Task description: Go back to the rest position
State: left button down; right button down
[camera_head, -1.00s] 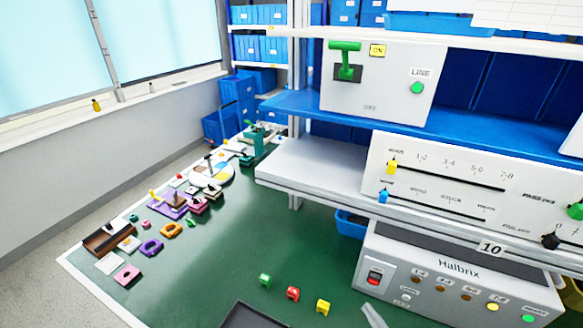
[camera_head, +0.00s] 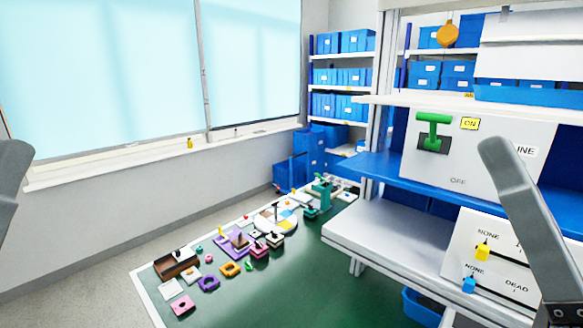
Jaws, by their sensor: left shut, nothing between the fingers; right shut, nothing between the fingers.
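My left gripper (camera_head: 12,180) shows only in part, as a grey shape at the left edge. It is shut and empty, raised in front of the wall below the window. My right gripper (camera_head: 498,152) is grey, shut and empty, pointing up at the right. It covers part of the white switch panel (camera_head: 480,165) behind it. The panel's green T-shaped handle (camera_head: 433,130) stands upright, beside the yellow ON label (camera_head: 470,123); OFF is printed below. Neither gripper appears to hold the handle.
A lower white panel (camera_head: 495,240) has a yellow slider knob (camera_head: 483,252) and a blue one (camera_head: 469,285). A grey shelf (camera_head: 390,235) juts out over the green table (camera_head: 285,275). Small coloured parts and a brown tray (camera_head: 172,268) lie on the table's left side.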

jog(key=s+d+t+h, duration=0.1)
jog(key=s+d+h, duration=0.2)
jog(key=h, duration=0.3)
notch_tip(320, 180, up, 34)
jog(key=w+n+p, duration=0.1)
jog(key=p, duration=3.2)
jog(key=shift+w+d+n+p, duration=0.15)
jog(key=shift+d+n+p, duration=0.2)
jog(key=shift+d+n, duration=0.05)
